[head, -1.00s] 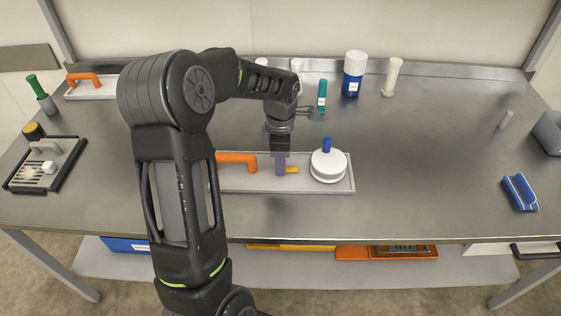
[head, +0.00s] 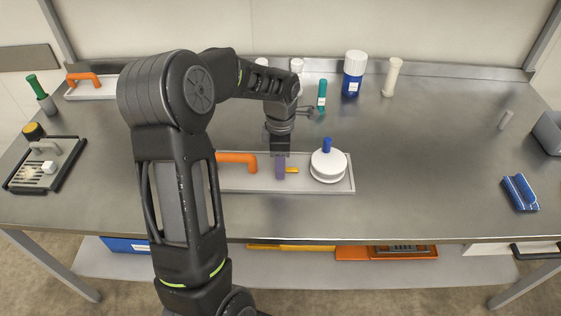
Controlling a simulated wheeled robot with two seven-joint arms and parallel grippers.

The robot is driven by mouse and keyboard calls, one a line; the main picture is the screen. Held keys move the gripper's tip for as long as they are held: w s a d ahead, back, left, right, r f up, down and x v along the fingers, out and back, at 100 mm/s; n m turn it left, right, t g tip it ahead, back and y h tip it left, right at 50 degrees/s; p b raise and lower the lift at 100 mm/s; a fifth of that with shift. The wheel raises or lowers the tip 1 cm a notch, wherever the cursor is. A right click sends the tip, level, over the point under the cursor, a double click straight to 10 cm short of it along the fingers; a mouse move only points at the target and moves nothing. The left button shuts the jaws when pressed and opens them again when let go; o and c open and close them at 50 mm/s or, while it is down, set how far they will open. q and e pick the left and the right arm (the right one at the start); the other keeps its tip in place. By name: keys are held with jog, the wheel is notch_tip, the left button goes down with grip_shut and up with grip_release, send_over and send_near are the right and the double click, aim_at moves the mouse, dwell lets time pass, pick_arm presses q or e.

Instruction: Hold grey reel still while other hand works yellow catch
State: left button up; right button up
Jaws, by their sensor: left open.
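The reel (head: 328,167) is a pale, whitish-grey disc with a blue knob (head: 327,146) on top, at the right end of a light tray (head: 343,187). The small yellow catch (head: 292,170) lies left of the reel, beside a purple upright piece (head: 280,168). My left gripper (head: 280,154) points down just above the purple piece, left of the reel and apart from it. It is open, but its fingers are small and partly hard to make out. Whether it touches the purple piece I cannot tell. My right gripper is not in view.
An orange handle (head: 236,159) sits on the tray's left part, partly behind my arm. A teal tube (head: 322,96), a blue-and-white jar (head: 353,73) and a white cylinder (head: 392,77) stand behind. A blue item (head: 520,192) lies far right.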

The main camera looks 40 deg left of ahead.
pick_arm(q)
notch_tip(320, 180, up, 12)
dwell(0.5)
jog(key=shift+c, duration=0.4)
jog(key=n+p, duration=0.1)
jog(key=p, duration=0.4)
send_over(230, 154)
jog(key=shift+s+d+r, duration=0.1)
jog(key=shift+s+r, duration=0.2)
jog(key=shift+w+f, duration=0.1)
jog(key=shift+f, duration=0.35)
jog(key=shift+w+m, duration=0.3)
jog(key=shift+m, duration=0.2)
jog(key=shift+f, duration=0.1)
jog(key=shift+f+b, duration=3.75)
jog(key=shift+f, duration=1.3)
